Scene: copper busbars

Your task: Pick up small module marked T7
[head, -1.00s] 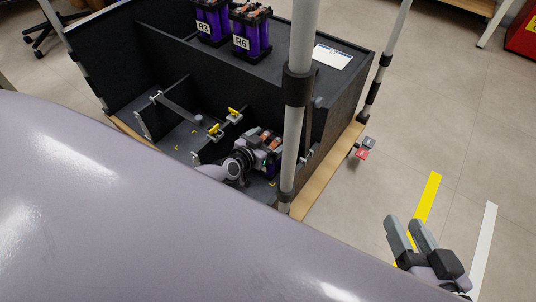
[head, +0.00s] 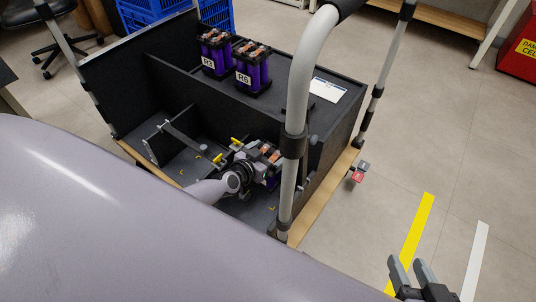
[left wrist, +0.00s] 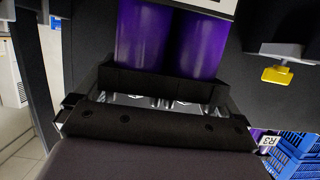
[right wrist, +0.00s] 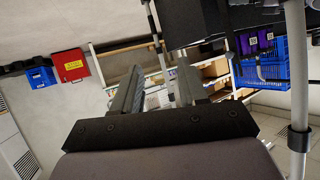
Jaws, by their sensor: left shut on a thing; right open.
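A small module (head: 270,153) with copper-coloured bars on top and purple cells is in my left gripper (head: 258,167), above the floor of the near right compartment of the black box (head: 345,118). In the left wrist view, the module's purple cells (left wrist: 140,38) stand in a black frame right at the jaws. The white label at the top edge is cut off, so I cannot read its marking. My left gripper is shut on this module. My right gripper (head: 412,275) is open and empty over the floor at the lower right; its two fingers show apart in the right wrist view (right wrist: 155,92).
Two purple modules, R3 (head: 214,52) and R6 (head: 252,70), stand on the back part of the box. Yellow-handled clamps (head: 219,158) sit left of the held module. A grey post (head: 292,130) rises close on its right. A white card (head: 328,89) lies behind.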

